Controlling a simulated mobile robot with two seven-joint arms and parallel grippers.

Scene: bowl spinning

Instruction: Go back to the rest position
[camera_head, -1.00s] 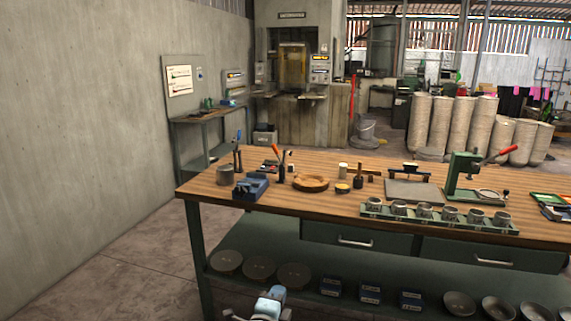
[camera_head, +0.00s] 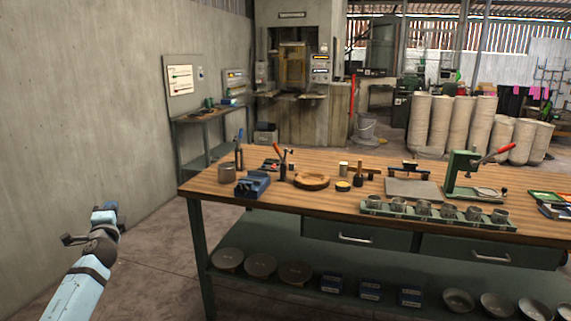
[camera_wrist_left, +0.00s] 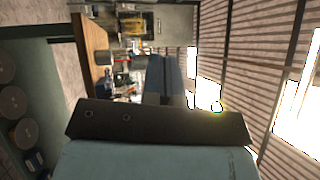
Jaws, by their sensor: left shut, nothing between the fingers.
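My left gripper (camera_head: 106,211) shows at the lower left of the head view, to the left of the workbench and in front of the bare wall. It is raised clear of the floor and apart from the table. In the left wrist view its light blue fingers (camera_wrist_left: 165,72) are together, with nothing between them. The wooden bowl (camera_head: 311,181) sits on the wooden workbench top (camera_head: 400,212), right of the blue vise (camera_head: 252,185). My right gripper does not show in either view.
The workbench has a green frame and a lower shelf with round discs (camera_head: 261,265), blue boxes and metal bowls. A concrete wall (camera_head: 90,100) stands at the left. The floor (camera_head: 140,260) between wall and bench is clear. A green press (camera_head: 463,175) stands on the bench.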

